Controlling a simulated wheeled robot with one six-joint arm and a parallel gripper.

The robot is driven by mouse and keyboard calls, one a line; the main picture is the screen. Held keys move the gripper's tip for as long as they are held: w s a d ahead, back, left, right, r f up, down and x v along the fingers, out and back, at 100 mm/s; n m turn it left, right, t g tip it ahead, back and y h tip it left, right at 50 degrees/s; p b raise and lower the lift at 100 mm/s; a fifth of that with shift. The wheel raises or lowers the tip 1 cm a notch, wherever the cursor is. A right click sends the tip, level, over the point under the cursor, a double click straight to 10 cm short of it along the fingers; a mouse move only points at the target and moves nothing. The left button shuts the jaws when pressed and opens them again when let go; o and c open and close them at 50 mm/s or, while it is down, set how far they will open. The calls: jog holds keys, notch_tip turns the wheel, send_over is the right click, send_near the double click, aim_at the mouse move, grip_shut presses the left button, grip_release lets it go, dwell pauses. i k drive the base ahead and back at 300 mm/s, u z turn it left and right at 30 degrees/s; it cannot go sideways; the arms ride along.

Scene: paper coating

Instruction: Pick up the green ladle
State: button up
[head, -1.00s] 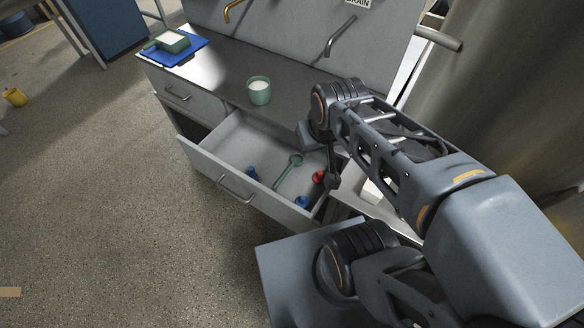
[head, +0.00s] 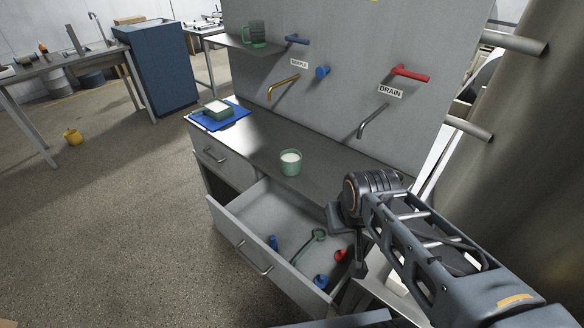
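The green ladle (head: 309,248) lies in the open drawer (head: 226,216), in the head view. Its round bowl end points to the back right and its handle runs toward the drawer front. My gripper (head: 359,270) hangs at the right side of the drawer, right of the ladle and apart from it. It is small and dark here, and I cannot make out whether its fingers are open or shut.
Blue pieces (head: 321,281) and a red piece (head: 341,255) lie near the ladle. A green cup (head: 290,163) with white contents stands on the counter (head: 250,150) above. A blue tray (head: 232,121) carries a green dish (head: 215,108). Taps stick out from the back panel (head: 330,40).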

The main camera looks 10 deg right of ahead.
aim_at(320, 235)
jog(key=k, duration=0.5)
jog(key=u, duration=1.45)
jog(key=i, duration=1.25)
jog(key=z, duration=2.1)
